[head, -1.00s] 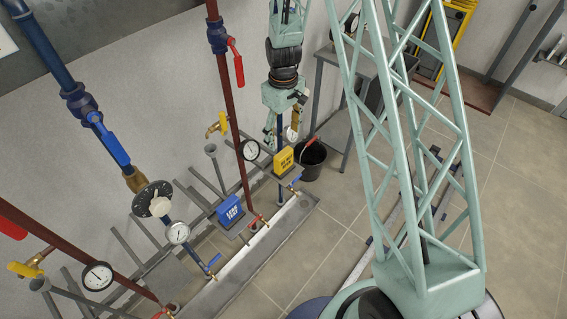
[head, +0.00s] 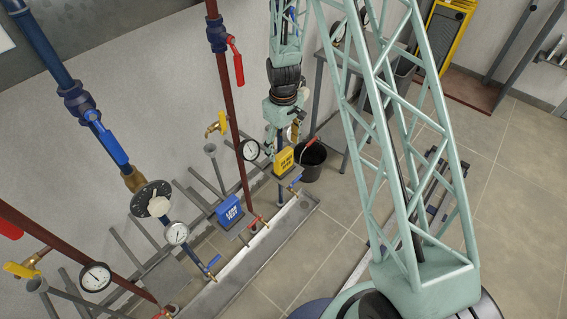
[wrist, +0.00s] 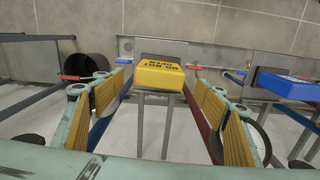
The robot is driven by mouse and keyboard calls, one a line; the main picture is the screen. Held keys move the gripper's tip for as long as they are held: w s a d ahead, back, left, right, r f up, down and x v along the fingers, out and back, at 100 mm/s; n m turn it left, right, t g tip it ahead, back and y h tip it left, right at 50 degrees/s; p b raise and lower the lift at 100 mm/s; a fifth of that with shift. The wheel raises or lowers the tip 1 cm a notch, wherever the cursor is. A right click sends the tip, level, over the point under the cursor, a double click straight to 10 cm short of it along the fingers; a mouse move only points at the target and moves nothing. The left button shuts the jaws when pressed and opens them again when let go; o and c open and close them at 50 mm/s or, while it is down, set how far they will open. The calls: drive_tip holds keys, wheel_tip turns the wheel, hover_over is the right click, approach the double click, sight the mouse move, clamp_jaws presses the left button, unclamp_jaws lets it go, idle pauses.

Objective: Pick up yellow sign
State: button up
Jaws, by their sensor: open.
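The yellow sign (head: 283,161), with dark lettering on its face, stands on a grey plate among the pipes, left of the black bucket. My gripper (head: 281,138) is just above it and close to it in the head view. In the wrist view the yellow sign (wrist: 160,74) shows between and beyond the tips of my open gripper (wrist: 160,85). The yellow ribbed finger pads are on either side, with nothing held between them. I cannot tell whether a fingertip touches the sign.
A blue sign (head: 229,211) stands on a neighbouring plate, also seen at the right of the wrist view (wrist: 288,85). A red pipe (head: 232,110), a pressure gauge (head: 249,150) and a yellow-handled tap (head: 216,125) are close left of my gripper. A black bucket (head: 311,166) stands right.

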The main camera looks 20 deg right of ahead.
sight(284, 153)
drive_tip(key=shift+f, duration=0.15)
drive_tip(key=shift+f+b, duration=0.6)
drive_tip(key=shift+f, duration=1.85)
drive_tip(key=shift+c, duration=0.7)
drive_tip(key=c, duration=0.9)
drive_tip(key=shift+r, duration=0.15)
drive_tip(key=shift+r+p, duration=0.45)
drive_tip(key=shift+r, duration=1.3)
drive_tip(key=s+a, duration=0.2)
drive_tip(key=s, duration=0.2)
drive_tip(key=s+a+r, duration=0.1)
drive_tip(key=s+a, duration=0.2)
drive_tip(key=s, duration=0.2)
drive_tip(key=s+a+p, duration=0.1)
drive_tip(key=s+a, duration=0.2)
drive_tip(key=s, duration=0.1)
drive_tip(key=shift+s+r, duration=0.15)
drive_tip(key=shift+s, duration=0.2)
drive_tip(key=shift+a, duration=0.15)
